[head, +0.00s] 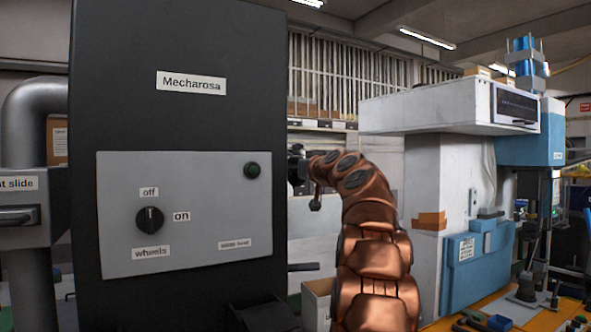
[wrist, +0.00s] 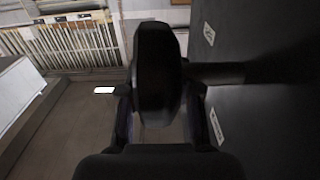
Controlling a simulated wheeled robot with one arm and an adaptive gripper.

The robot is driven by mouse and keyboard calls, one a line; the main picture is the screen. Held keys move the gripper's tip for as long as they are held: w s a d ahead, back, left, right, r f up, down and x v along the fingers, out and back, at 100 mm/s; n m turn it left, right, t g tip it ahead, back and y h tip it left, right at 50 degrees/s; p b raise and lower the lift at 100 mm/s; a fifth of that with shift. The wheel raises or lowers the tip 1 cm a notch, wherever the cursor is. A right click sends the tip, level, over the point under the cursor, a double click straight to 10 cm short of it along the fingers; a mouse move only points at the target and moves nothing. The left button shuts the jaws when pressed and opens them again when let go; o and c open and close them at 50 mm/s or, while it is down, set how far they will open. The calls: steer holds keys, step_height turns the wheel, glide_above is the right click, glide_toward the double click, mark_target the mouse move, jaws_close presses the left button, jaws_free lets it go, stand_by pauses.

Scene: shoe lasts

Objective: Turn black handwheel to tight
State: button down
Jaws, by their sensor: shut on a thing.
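The black handwheel (wrist: 157,70) is seen nearly edge-on in the wrist view. Its dark shaft (wrist: 215,73) runs right to the side of the black cabinet (wrist: 270,100). My gripper (wrist: 160,98) has one finger on each side of the wheel and is shut on it. In the head view my copper arm reaches to the right edge of the cabinet (head: 180,45), and my gripper (head: 298,165) is a small dark shape there. I cannot tell the wheel apart from the gripper in that view. No readable "tight" mark shows.
A white and blue machine (head: 445,180) stands at the right, behind an orange-topped bench (head: 455,322). Two small pale labels show on the cabinet side, unreadable.

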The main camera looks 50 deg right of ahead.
steer(key=shift+w+a+r+p, duration=0.25)
steer(key=shift+a+r+p, duration=0.05)
steer(key=shift+a+r, duration=0.1)
steer(key=shift+d+g, duration=0.1)
steer(key=shift+g, duration=0.2)
steer(key=shift+d+f+g, duration=0.25)
steer(key=shift+f+g, duration=0.15)
steer(key=shift+f, duration=0.05)
steer(key=shift+s, duration=0.1)
steer(key=c, duration=0.8)
jaws_free()
steer(key=shift+s, duration=0.1)
steer(key=shift+s+r, duration=0.1)
steer(key=shift+s, duration=0.05)
